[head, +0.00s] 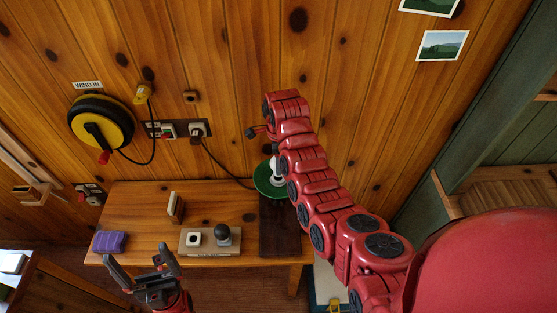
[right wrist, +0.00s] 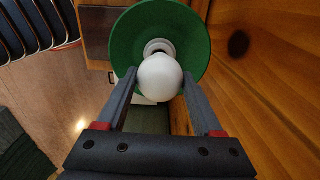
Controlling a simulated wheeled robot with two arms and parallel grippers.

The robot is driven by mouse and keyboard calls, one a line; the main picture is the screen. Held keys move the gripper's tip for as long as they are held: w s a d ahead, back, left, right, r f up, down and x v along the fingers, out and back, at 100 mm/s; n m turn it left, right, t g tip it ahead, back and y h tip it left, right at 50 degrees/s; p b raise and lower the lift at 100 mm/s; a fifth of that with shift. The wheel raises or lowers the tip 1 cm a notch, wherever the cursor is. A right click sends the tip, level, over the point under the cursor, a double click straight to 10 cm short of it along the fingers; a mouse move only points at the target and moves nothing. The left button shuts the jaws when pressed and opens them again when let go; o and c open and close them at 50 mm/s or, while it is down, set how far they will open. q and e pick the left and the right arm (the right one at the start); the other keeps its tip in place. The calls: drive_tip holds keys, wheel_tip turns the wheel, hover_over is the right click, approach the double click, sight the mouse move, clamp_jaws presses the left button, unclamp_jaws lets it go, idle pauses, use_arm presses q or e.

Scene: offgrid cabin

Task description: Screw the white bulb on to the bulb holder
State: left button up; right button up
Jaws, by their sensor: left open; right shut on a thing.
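The white bulb (right wrist: 160,78) sits between the two fingertips of my right gripper (right wrist: 159,80) in the right wrist view. The gripper is shut on its sides. Behind the bulb is the pale ringed bulb holder (right wrist: 158,46), at the middle of a round green shade (right wrist: 124,42). The bulb lines up with the holder; whether its thread is engaged is hidden. In the head view the green shade (head: 263,184) shows beside my right arm, over the table's back right. My left gripper (head: 138,257) is open and empty at the table's front left.
A yellow-black reel (head: 117,121), cables and sockets are on the plank wall behind.

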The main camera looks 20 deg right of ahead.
drive_tip(key=shift+b, duration=0.55)
idle(1.1)
drive_tip(key=shift+f+b, duration=1.1)
drive_tip(key=shift+f, duration=0.25)
idle(0.3)
drive_tip(key=o, duration=0.7)
wheel_tip(320, 180, up, 8)
drive_tip(key=p, duration=0.5)
drive_tip(key=shift+d+r, duration=0.1)
drive_tip(key=shift+r, duration=0.1)
wheel_tip(320, 180, up, 9)
